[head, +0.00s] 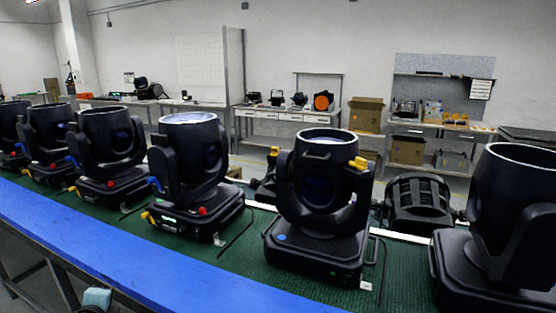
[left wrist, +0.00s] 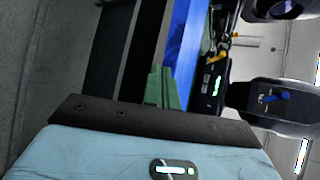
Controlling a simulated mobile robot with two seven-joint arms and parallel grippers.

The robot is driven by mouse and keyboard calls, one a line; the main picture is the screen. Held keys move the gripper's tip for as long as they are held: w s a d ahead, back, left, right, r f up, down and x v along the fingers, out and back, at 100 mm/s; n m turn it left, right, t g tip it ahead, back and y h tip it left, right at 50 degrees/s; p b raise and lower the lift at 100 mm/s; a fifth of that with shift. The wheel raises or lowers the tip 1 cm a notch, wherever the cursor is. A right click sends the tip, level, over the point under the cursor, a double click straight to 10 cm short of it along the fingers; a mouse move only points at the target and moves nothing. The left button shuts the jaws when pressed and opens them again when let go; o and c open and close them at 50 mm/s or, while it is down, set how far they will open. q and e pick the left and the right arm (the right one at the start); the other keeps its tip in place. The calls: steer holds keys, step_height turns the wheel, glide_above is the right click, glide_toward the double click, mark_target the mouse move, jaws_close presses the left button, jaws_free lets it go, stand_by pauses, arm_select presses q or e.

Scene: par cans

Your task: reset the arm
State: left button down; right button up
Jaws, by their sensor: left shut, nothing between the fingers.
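My left gripper (left wrist: 160,72) shows in the left wrist view as green fingers closed together, with nothing between them. Behind them are my dark bracket and light-blue wrist cover. In the head view only a small light-blue piece of my left arm shows at the bottom left edge, below the blue table edge (head: 110,248). The left gripper is apart from the stage lights. My right arm and gripper are in neither view.
Several black stage lights (head: 318,190) stand upright in a row on the green table surface (head: 262,258). Another light (head: 418,203) lies low behind them. In the wrist view, lights (left wrist: 270,101) are at right, beyond the blue edge (left wrist: 183,45). Workbenches (head: 290,114) line the back wall.

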arm_select(q)
steer(key=s+f+n+g+h, duration=0.2)
steer(key=s+f+n+h, duration=0.1)
steer(key=s+f, duration=0.9)
steer(key=s+f+n+g+h, duration=0.25)
steer(key=s+f, duration=0.55)
steer(key=s, duration=0.7)
steer(key=s+d+f+n+t, duration=0.1)
steer(key=d+n, duration=0.4)
steer(key=d, duration=0.5)
steer(key=s+d+f+n+t, duration=0.1)
steer(key=d+n, duration=0.4)
steer(key=d, duration=0.5)
steer(key=shift+s+d+f+h, duration=0.25)
steer(key=shift+s+f+h, duration=0.1)
steer(key=shift+s+f, duration=0.4)
